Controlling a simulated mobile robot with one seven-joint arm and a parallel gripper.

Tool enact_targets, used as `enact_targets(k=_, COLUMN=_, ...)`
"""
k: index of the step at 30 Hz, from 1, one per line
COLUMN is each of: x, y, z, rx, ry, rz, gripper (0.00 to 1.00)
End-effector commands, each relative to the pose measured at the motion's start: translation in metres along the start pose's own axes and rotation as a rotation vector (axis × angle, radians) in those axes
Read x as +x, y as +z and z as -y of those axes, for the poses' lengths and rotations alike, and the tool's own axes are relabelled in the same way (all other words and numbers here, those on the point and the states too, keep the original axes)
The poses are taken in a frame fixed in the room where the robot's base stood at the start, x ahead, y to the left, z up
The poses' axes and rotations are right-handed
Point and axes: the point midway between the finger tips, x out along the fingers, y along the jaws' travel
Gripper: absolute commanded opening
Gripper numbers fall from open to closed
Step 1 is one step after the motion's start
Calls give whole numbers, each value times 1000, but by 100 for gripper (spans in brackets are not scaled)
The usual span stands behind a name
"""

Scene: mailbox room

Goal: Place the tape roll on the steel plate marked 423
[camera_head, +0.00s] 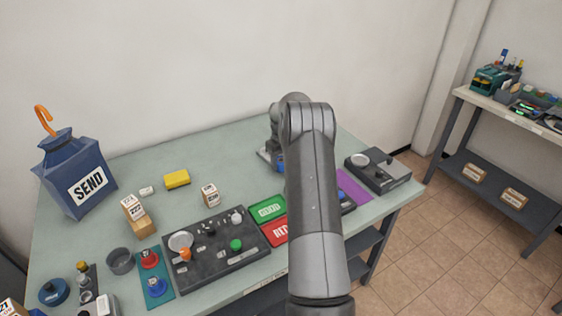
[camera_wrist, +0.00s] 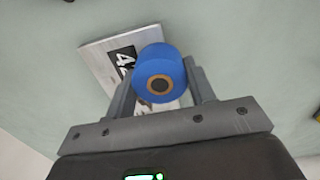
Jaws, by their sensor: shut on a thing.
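In the wrist view, my gripper (camera_wrist: 159,84) is shut on a blue tape roll (camera_wrist: 158,66) with a brown core, one finger on each side of it. The steel plate (camera_wrist: 101,57) lies on the table beyond the roll. The roll and fingers cover part of the plate, and only "42" of its black label shows. The roll appears above the plate; I cannot tell whether they touch. In the head view, a bit of blue (camera_head: 281,167) shows beside my arm, probably the roll. My arm hides most of the gripper and plate there.
Green and red trays (camera_head: 268,209) and a dark board with knobs (camera_head: 210,262) lie left of my arm. A grey device (camera_head: 377,172) stands at the right. The table's back middle is clear.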

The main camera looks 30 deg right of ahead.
Motion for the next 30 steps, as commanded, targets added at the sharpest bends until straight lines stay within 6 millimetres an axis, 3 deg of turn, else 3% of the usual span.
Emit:
enact_targets(k=2, x=2, y=0, z=0, rx=0, ry=0, rz=0, gripper=26)
enact_targets(k=3, x=3, y=0, z=0, rx=0, ry=0, rz=0, gripper=51)
enact_targets(k=10, x=2, y=0, z=0, rx=0, ry=0, rz=0, gripper=70)
enact_targets(k=20, x=-2, y=0, z=0, rx=0, ry=0, rz=-1, gripper=71)
enact_targets(k=23, x=-15, y=-1, z=0, rx=0, ry=2, rz=-3, gripper=71)
enact_targets(k=30, x=-66, y=-1, z=0, rx=0, ry=2, rz=-3, gripper=71)
